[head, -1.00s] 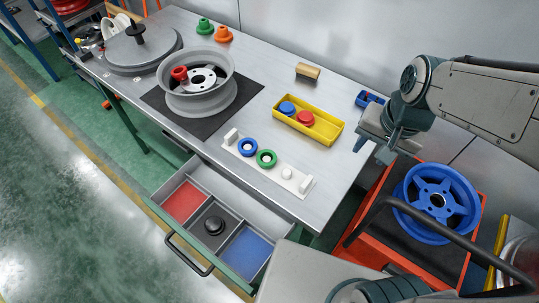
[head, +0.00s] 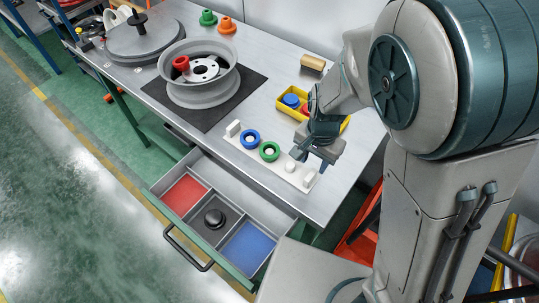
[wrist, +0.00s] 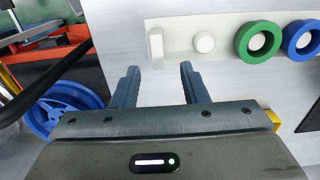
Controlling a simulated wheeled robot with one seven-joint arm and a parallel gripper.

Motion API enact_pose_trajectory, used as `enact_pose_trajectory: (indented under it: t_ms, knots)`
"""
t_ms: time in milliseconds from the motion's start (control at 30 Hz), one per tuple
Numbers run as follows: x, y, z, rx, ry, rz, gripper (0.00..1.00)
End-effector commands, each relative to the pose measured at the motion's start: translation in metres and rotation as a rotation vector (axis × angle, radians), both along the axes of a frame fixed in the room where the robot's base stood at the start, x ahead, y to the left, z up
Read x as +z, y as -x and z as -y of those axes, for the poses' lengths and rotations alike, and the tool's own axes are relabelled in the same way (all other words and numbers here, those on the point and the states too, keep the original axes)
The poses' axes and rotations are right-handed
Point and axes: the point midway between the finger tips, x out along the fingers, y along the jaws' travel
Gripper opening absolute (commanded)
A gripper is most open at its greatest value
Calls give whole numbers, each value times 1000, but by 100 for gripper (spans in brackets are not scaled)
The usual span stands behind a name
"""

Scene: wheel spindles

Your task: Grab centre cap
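I cannot tell for sure which piece is the centre cap. A round black piece (head: 214,218) with a raised knob sits in the grey middle compartment of the open drawer (head: 163,232). A blue round piece (head: 291,101) and a red one, partly hidden by my arm, lie in the yellow tray (head: 287,112). A red piece (head: 181,63) shows at the grey wheel (head: 203,97). My gripper (head: 311,162) is above the right end of the white rack (head: 270,172). In the wrist view my gripper (wrist: 160,67) is open and empty, its fingers apart.
The rack holds a blue ring (head: 250,139) and a green ring (head: 269,151) on pegs, beside a bare peg (wrist: 204,42). A blue wheel (wrist: 62,104) is beside the table.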

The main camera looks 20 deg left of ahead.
Motion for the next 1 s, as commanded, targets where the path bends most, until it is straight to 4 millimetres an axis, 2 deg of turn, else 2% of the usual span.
enact_pose_trajectory:
  t_ms: [100, 267, 500, 600, 867, 933, 1000]
  knots:
    - [-15, 0, 0, -1, 1, -1, 40]
    - [-25, 1, 1, 0, 1, 0, 40]
    - [-60, 5, 2, -1, 3, -2, 40]
    - [-69, 5, 3, -1, 2, -1, 40]
    - [-71, 4, 2, 0, 0, 1, 40]
    - [-71, 4, 2, 0, 0, 1, 26]
    - [-71, 4, 2, 0, 0, 1, 7]
